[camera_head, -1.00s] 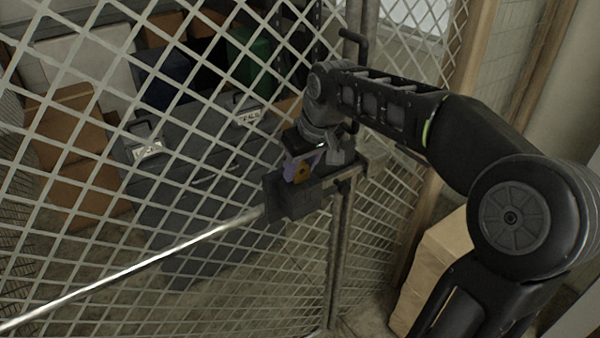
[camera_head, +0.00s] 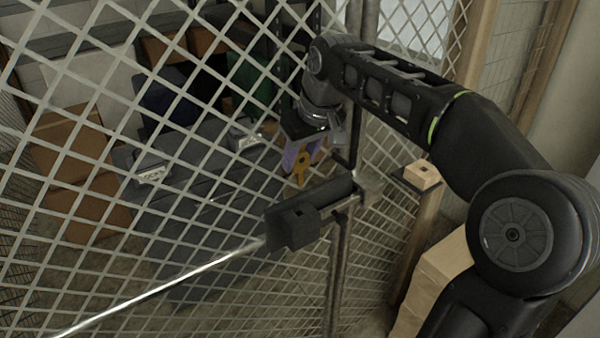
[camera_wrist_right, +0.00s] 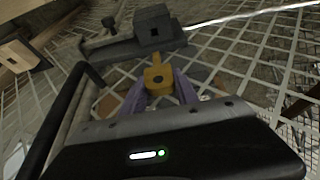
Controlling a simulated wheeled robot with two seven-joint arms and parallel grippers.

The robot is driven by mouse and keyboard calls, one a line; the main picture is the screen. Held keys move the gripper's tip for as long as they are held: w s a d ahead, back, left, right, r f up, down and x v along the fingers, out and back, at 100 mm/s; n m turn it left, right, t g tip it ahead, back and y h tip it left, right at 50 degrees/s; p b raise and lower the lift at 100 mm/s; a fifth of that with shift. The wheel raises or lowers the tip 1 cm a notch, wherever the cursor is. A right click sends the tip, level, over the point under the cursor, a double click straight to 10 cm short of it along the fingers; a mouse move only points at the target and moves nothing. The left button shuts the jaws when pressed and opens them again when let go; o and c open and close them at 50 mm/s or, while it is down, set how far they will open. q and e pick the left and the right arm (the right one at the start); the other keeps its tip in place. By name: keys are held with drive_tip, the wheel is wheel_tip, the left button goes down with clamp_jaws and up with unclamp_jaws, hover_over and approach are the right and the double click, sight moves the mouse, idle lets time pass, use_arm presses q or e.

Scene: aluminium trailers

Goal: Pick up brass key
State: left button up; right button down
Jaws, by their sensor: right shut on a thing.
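The brass key (camera_head: 301,166) is held in my right gripper (camera_head: 299,158), whose purple fingers are shut on it. The key hangs just above the dark lock box (camera_head: 292,226) on the mesh gate, apart from it in the head view. In the right wrist view the key (camera_wrist_right: 158,76) shows between the purple fingertips (camera_wrist_right: 160,90), with the lock box (camera_wrist_right: 153,27) beyond it. The part of the key between the fingers is hidden. My left gripper is not in view.
A mesh gate (camera_head: 100,190) fills the left and middle, with a metal bar (camera_head: 170,285) running from the lock box. Behind it are dark cases (camera_head: 200,180) and cardboard boxes (camera_head: 70,150). A wooden block (camera_head: 422,174) sits on a small ledge at the right.

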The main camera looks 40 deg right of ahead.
wheel_tip(320, 180, up, 6)
drive_tip(key=shift+f, duration=0.1)
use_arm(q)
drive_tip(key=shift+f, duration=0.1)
use_arm(e)
drive_tip(key=shift+f, duration=0.1)
idle(0.5)
